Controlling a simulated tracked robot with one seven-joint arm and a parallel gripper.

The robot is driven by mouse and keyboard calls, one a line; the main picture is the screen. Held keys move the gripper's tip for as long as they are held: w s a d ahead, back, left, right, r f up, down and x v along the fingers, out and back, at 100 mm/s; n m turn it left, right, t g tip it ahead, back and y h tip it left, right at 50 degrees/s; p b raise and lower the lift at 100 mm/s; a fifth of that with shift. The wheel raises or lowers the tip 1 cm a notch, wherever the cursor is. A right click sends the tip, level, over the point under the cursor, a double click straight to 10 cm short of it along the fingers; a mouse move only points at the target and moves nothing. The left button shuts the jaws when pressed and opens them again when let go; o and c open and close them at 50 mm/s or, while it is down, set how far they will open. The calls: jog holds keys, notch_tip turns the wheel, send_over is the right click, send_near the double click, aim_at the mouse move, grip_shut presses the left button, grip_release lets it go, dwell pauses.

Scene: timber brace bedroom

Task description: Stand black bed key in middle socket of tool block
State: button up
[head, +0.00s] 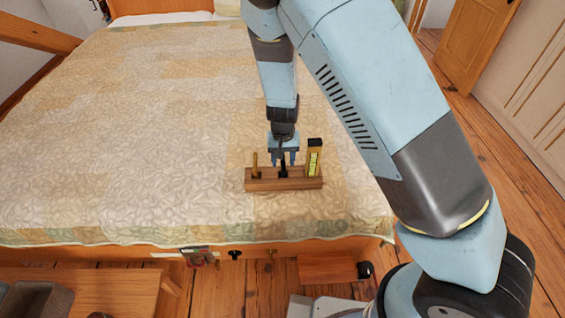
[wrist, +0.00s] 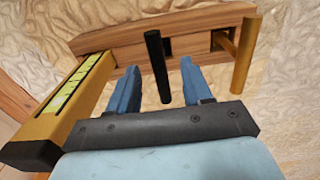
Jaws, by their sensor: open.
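The wooden tool block (head: 262,184) lies on the bed and also shows in the wrist view (wrist: 125,38). The black bed key (wrist: 157,65) stands at the block's middle socket, its crossbar facing the wrist camera. Its lower end shows dark against the block in the head view (head: 284,173); the seating depth is hidden. My gripper (head: 284,162) is just above the block's middle. In the wrist view its blue fingers (wrist: 159,82) are open and apart, one on each side of the key's crossbar, with gaps visible on both sides.
A brass key (head: 254,164) stands in the block's left socket, and it is on the right in the wrist view (wrist: 246,52). A yellow level with black ends (head: 314,160) stands in the right socket. The quilted bed (head: 130,120) is clear around the block.

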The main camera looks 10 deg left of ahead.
notch_tip(320, 180, up, 12)
jog(key=shift+f, duration=0.15)
dwell(0.6)
